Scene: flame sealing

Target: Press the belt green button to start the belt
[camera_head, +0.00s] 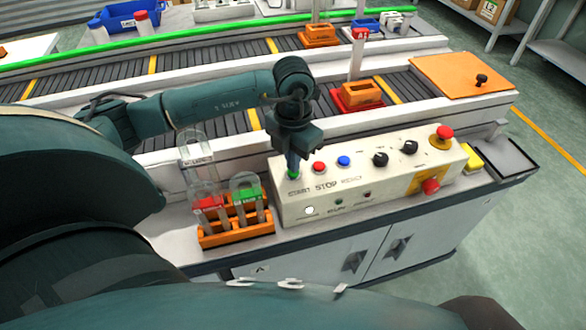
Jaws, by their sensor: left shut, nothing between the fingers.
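The white control box (375,180) stands on the bench in front of the belt (215,122). Its top carries the green button (293,175) at the left end, above the START label. A red button (319,167) and a blue button (343,161) sit to its right. My left gripper (293,168) is shut and empty, pointing down right over the green button, which it partly hides. I cannot tell whether the fingertips touch the button or press it. My right gripper is not in view.
An orange rack (237,232) with tubes stands left of the control box, close to my left arm. Two black knobs and a red emergency stop (444,132) are on the box's right part. Orange and red blocks (358,95) stand on the belts behind.

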